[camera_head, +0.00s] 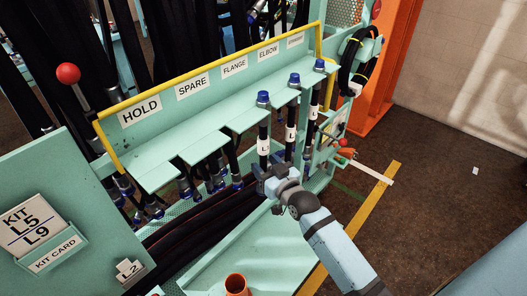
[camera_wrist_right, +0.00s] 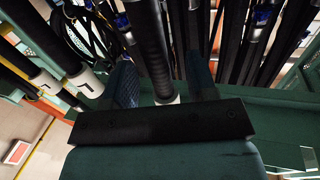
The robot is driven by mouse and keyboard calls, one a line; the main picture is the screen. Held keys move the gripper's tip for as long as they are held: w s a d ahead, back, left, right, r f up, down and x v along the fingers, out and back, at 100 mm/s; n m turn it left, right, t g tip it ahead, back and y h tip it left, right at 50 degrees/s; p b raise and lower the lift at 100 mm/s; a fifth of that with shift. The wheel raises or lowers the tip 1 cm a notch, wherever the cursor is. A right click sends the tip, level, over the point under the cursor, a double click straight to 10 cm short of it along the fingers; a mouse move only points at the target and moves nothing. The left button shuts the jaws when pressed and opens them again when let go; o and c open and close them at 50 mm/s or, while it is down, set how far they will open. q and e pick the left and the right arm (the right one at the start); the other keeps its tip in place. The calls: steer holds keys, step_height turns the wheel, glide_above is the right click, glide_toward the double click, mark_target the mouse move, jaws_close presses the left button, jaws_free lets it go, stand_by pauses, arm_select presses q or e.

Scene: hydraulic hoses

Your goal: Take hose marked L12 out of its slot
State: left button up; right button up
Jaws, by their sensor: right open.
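Three capped black hoses hang in the rack (camera_head: 215,117): a near one (camera_head: 264,133), a middle one (camera_head: 290,115) and a far one (camera_head: 314,95). Each has a blue top fitting and a white label. Only a first letter like L shows on the labels, so I cannot tell which is L12. My right gripper (camera_head: 265,176) is just below the near hose's label. In the right wrist view my right gripper (camera_wrist_right: 162,82) is open, with a black hose (camera_wrist_right: 150,45) between its fingers; contact is unclear. My left gripper is out of view.
The rack has signs HOLD (camera_head: 140,109), SPARE (camera_head: 192,87), FLANGE (camera_head: 234,66) and ELBOW (camera_head: 268,51). More hoses hang below the left slots. A kit card holder (camera_head: 52,256) and an orange cup (camera_head: 236,285) are in front. Open floor (camera_head: 430,180) lies right.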

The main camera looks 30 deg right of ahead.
steer(key=w, duration=0.3)
steer(key=shift+w+r, duration=0.1)
steer(key=shift+w, duration=0.15)
steer(key=shift+c, duration=0.2)
jaws_close()
steer(key=shift+r, duration=0.15)
steer(key=shift+r, duration=0.2)
steer(key=s+d+b, duration=0.1)
steer(key=s+d, duration=0.2)
steer(key=s, duration=0.5)
steer(key=s+d+b, duration=0.1)
steer(key=s+d, duration=0.2)
steer(key=s, duration=0.6)
